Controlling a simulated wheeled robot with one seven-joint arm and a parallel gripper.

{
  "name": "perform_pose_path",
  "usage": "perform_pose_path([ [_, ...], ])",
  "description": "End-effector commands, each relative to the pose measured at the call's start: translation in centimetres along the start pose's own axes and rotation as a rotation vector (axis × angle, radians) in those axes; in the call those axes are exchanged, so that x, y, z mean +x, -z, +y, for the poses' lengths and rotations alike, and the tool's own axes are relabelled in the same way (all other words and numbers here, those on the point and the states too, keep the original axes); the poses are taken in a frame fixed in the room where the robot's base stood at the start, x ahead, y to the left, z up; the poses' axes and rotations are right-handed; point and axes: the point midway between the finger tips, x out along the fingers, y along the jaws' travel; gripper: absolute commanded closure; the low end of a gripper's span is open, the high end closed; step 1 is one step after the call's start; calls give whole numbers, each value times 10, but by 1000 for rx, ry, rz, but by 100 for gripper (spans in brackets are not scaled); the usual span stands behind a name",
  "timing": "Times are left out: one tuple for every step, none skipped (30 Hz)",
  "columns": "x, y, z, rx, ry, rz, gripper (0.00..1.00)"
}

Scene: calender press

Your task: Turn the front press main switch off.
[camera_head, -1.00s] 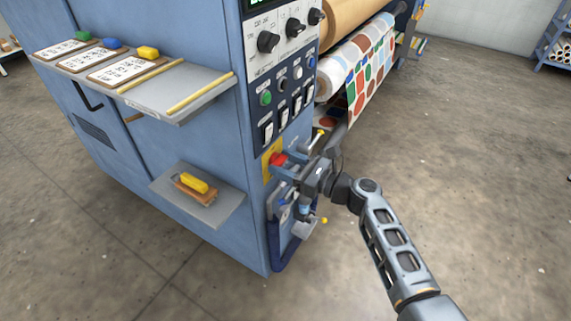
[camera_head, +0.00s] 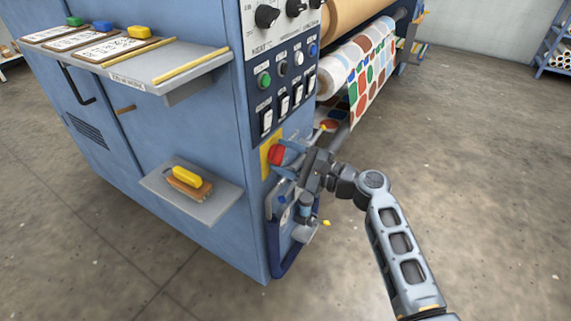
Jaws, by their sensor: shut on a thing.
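The main switch is a red rotary handle (camera_head: 276,154) on a yellow plate (camera_head: 265,163), low on the narrow control face of the blue press. My gripper (camera_head: 284,156) comes in from the right and is shut on the red handle. The fingers and wrist cover the handle's right part, so its exact angle is hard to tell. My arm reaches in from the lower right.
The control panel (camera_head: 286,83) with knobs, buttons and rocker switches is just above. A blue frame (camera_head: 283,262) with tools hangs below. A shelf (camera_head: 215,205) with a yellow-handled brush (camera_head: 189,183) juts out left. A patterned web (camera_head: 362,70) runs behind. Floor at right is clear.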

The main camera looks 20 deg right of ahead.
Motion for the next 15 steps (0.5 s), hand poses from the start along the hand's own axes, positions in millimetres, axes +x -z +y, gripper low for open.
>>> perform_pose_path([
  [0,3,4,-46,-1,-1,75],
  [0,3,5,-74,0,-1,75],
  [0,3,4,-112,0,-1,75],
  [0,3,4,-141,0,-1,75],
  [0,3,5,-170,0,-1,75],
  [0,3,5,-207,-1,-1,75],
  [0,3,5,-235,0,-1,75],
  [0,3,5,-263,0,-1,75],
  [0,3,5,-299,-1,-1,75],
  [0,3,5,-326,-1,-1,75],
  [0,3,5,-352,-1,-1,75],
  [0,3,5,-386,-1,-2,75],
  [0,3,5,-411,-1,-2,75],
  [0,3,5,-433,-1,-1,75],
  [0,3,5,-464,-2,-1,75],
])
